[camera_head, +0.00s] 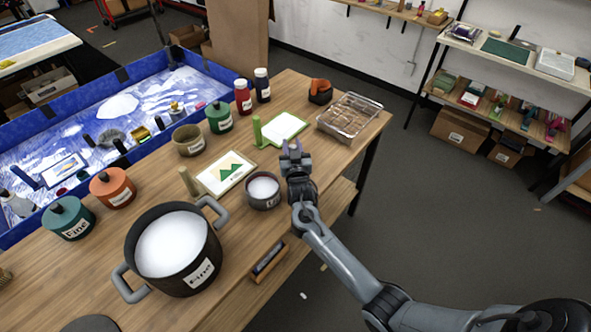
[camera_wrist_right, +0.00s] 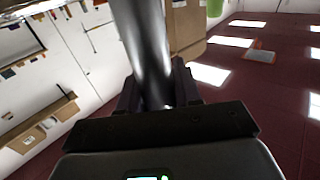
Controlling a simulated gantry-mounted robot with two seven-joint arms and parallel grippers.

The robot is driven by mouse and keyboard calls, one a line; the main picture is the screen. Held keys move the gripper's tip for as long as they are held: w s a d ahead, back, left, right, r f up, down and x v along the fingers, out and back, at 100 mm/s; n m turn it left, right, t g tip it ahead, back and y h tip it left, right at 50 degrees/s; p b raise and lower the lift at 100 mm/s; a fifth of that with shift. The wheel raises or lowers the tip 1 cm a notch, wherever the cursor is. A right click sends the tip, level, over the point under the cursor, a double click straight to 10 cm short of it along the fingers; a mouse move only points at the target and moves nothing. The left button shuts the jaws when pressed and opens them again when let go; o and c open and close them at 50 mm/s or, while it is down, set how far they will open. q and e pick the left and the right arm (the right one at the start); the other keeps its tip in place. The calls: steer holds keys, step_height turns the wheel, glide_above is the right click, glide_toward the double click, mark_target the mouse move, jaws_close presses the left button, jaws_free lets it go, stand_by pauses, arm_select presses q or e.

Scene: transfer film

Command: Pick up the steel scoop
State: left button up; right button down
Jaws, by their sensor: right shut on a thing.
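My right gripper (camera_head: 293,152) is above the table's right part, near the small dark pot of white powder. In the right wrist view, its two dark fingers (camera_wrist_right: 156,88) are shut on a shiny grey metal piece, the steel scoop (camera_wrist_right: 147,40), which runs up out of the top of the picture. Only part of the scoop shows there, and its far end is cut off. In the head view I cannot make the scoop out at the gripper. My left gripper is in neither view.
A large black pot of white powder (camera_head: 175,245) stands at the front of the wooden table (camera_head: 95,290). Lidded jars line the back.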

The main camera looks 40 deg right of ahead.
steer(key=shift+r, duration=0.1)
stand_by(0.3)
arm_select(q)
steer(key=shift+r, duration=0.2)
arm_select(e)
steer(key=s+d+r, duration=0.5)
steer(key=s+r, duration=0.5)
steer(key=r, duration=0.1)
steer(key=shift+s+d, duration=0.15)
steer(key=shift+s, duration=0.05)
stand_by(0.6)
